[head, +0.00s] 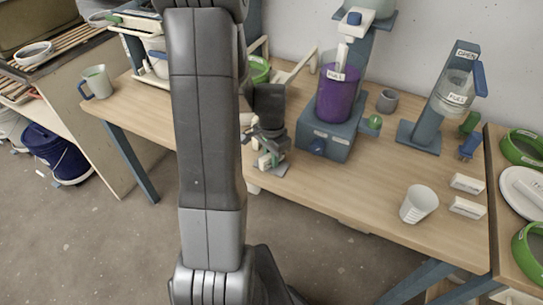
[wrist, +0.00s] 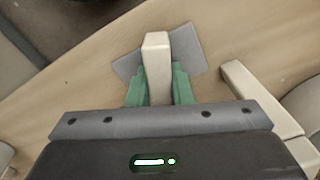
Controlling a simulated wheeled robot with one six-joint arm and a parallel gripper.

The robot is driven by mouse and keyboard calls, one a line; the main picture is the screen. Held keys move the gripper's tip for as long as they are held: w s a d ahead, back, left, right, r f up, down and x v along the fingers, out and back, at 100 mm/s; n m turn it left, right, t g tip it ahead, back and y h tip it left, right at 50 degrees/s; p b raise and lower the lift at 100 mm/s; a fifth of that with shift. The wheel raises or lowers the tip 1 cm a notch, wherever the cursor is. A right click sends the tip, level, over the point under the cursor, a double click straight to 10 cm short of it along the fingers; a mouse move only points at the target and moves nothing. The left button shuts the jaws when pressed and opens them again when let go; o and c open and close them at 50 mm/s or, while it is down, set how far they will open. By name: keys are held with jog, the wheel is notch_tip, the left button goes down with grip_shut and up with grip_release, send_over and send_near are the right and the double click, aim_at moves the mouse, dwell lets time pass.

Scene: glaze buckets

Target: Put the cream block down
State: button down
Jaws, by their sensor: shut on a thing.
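The cream block (wrist: 156,58) is held between the green fingers of my gripper (wrist: 158,84) in the wrist view. It extends out past the fingertips. A flat grey square (wrist: 190,50) lies on the table beneath the block. In the head view my gripper (head: 266,160) is low over the table's front part, left of the blue stand, with a corner of the grey square (head: 276,170) showing below it. I cannot tell whether the block touches the grey square. My arm hides part of the table in the head view.
A blue stand (head: 325,140) with a purple bucket (head: 336,98) is close to the right of my gripper. A cream frame (wrist: 258,98) lies near my gripper's right in the wrist view. A white cup (head: 418,204) and two labelled white blocks are farther right. Table in between is clear.

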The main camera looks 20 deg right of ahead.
jog(key=c, duration=1.3)
grip_release()
notch_tip(320, 180, up, 12)
jog(key=p, duration=0.1)
jog(key=shift+r, duration=0.15)
